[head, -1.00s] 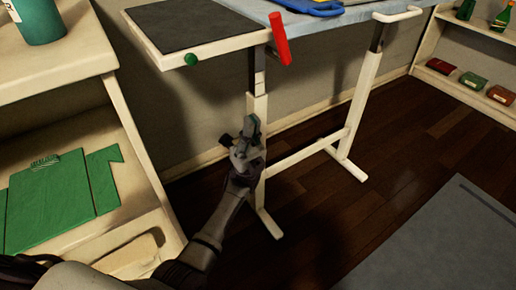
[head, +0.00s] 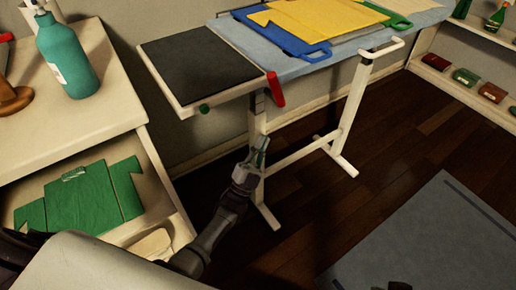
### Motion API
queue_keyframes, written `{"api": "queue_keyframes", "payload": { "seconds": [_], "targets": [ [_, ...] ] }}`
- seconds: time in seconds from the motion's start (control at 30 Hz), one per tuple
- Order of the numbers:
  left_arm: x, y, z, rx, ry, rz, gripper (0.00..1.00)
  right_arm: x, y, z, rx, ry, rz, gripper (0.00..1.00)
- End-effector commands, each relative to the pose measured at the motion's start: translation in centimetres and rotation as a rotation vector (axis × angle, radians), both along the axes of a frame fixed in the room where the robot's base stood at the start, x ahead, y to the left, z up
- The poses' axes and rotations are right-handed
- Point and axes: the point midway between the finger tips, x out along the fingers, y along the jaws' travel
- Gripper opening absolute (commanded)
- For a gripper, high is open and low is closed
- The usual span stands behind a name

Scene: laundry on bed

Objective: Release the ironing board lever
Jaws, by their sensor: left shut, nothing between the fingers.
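The ironing board (head: 222,29) has a light blue cover and white legs, and stands across the upper middle of the head view. A red lever (head: 275,90) hangs at its near edge, beside the dark end plate. My left gripper (head: 263,147) is shut and empty, pointing up in front of the board's near white leg. It is below the red lever and apart from it; whether it touches the leg I cannot tell. My right gripper is not seen.
A folded yellow cloth (head: 320,17) and a blue folding panel (head: 263,28) lie on the board. A grey rug (head: 425,240) covers the floor at right.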

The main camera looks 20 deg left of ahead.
Motion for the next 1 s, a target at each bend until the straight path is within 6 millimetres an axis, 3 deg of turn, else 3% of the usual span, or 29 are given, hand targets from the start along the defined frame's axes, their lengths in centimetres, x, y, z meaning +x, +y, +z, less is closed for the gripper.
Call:
{"api": "queue_keyframes", "payload": {
  "seconds": [0.03,0.1,0.4,0.67,1.0],
  "targets": [
    [0.0,0.0,0.3,-0.006,0.062,-0.007,0.00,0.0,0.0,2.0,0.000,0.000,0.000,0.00],
    [0.0,0.1,-0.5,-0.017,0.143,-0.018,0.00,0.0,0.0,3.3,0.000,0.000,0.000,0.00],
    [-0.9,0.4,-4.2,-0.065,0.440,-0.044,0.00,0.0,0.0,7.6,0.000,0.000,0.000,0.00],
    [-1.5,0.5,-6.0,-0.083,0.542,-0.048,0.00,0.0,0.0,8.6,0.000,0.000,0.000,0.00],
    [-1.5,0.5,-6.2,-0.084,0.546,-0.048,0.00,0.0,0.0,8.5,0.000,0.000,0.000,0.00]
  ]
}}
